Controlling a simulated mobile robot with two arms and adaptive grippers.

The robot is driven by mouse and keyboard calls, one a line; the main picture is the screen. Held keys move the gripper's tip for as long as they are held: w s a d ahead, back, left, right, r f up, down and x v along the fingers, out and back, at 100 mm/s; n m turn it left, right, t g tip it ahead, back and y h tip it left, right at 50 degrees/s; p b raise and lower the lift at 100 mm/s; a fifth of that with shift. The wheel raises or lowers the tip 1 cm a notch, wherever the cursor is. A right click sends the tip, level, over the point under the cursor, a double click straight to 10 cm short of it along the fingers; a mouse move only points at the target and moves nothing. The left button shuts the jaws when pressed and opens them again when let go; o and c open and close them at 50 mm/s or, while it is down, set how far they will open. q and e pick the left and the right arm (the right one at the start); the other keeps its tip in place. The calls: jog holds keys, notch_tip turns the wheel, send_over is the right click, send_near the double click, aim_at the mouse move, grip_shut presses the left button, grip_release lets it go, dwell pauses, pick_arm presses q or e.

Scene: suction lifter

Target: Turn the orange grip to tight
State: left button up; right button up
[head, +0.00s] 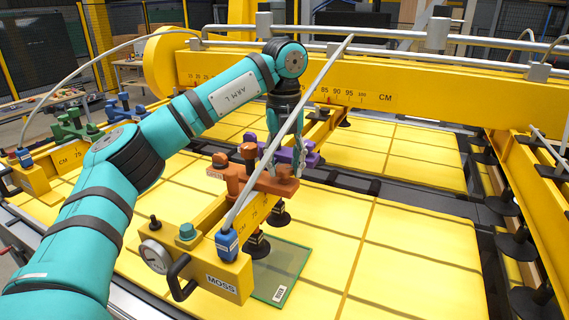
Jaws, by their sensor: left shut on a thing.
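The orange grip (254,181) is a bar with upright knobs. It sits across the yellow beam of the MOSS suction lifter (218,272), near the middle of the view. My left arm reaches over from the left and bends down to it. My left gripper (271,158) is shut on the orange grip, near its right part. The fingertips are small and partly hidden, so the exact contact is unclear. A greenish glass pane (278,272) lies below the lifter's black suction cups (258,246). My right gripper is out of view.
Green (74,126) and blue (123,107) grips are at the left. A grey hose (296,125) rises beside the gripper. A large yellow gantry (420,88) crosses the back; yellow panels (415,250) lie clear at right.

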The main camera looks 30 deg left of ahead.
pick_arm(q)
jog(key=m, duration=0.6)
jog(key=shift+m, duration=0.3)
jog(key=m, duration=1.2)
jog(key=shift+m, duration=0.3)
jog(key=m, duration=0.2)
jog(key=shift+m, duration=1.9)
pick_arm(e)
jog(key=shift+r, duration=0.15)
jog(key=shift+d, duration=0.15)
pick_arm(q)
jog(key=o, duration=1.2)
jog(key=shift+c, duration=0.2)
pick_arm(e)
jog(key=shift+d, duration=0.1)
pick_arm(q)
jog(key=shift+r, duration=0.1)
